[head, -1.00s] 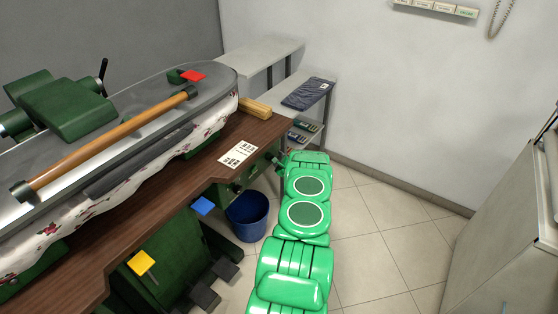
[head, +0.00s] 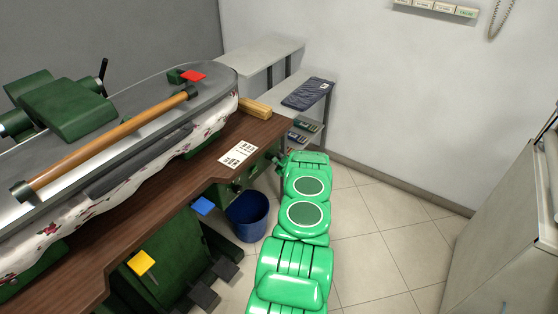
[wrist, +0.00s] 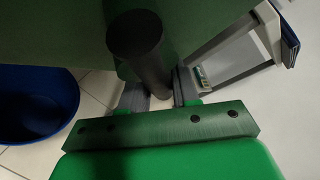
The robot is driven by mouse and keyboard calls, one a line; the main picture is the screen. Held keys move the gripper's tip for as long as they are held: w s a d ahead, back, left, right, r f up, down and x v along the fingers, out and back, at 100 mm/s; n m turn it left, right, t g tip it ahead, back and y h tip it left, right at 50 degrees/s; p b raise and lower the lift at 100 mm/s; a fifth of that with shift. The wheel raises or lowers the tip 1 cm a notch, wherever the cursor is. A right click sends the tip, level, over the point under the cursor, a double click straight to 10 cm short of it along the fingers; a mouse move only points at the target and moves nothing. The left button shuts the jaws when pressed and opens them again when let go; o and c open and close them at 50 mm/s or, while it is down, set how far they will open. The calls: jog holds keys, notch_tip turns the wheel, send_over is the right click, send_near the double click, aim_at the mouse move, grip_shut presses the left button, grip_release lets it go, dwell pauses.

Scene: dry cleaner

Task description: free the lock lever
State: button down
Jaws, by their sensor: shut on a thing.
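My gripper (wrist: 158,92) is shut on a dark cylindrical lever (wrist: 135,40) at the right end of the green machine under the brown table. The lever's round end faces the wrist camera, and its shaft runs down between the two fingers. In the head view my gripper (head: 281,161) is small beside the table's right end, and my green arm partly hides the grip. The lever cannot be made out clearly there. The green machine body (wrist: 80,30) fills the upper part of the wrist view behind the lever.
A blue bin (head: 247,216) stands on the floor left of my arm. The pressing machine (head: 120,130) sits on the brown table (head: 190,170). A grey shelf (head: 322,100) with folded dark cloth (head: 309,93) is behind. Tiled floor is open to the right, before a pale cabinet (head: 500,235).

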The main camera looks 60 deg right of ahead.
jog(key=n+h, duration=0.1)
jog(key=d+r+n+t, duration=0.1)
jog(key=shift+r+n+t+h, duration=0.3)
jog(key=shift+n+h, duration=0.1)
jog(key=shift+w+d+r+n+t+h, duration=0.1)
jog(key=shift+r+n+t+h, duration=0.3)
jog(key=shift+n, duration=0.3)
jog(key=shift+r+n+t, duration=0.3)
jog(key=shift+r+n, duration=0.05)
jog(key=shift+n, duration=0.15)
jog(key=shift+r+n+t, duration=0.5)
jog(key=shift+r+n, duration=0.05)
jog(key=shift+n, duration=0.25)
jog(key=c, duration=0.9)
grip_release()
jog(key=shift+d, duration=0.1)
jog(key=shift+h, duration=0.3)
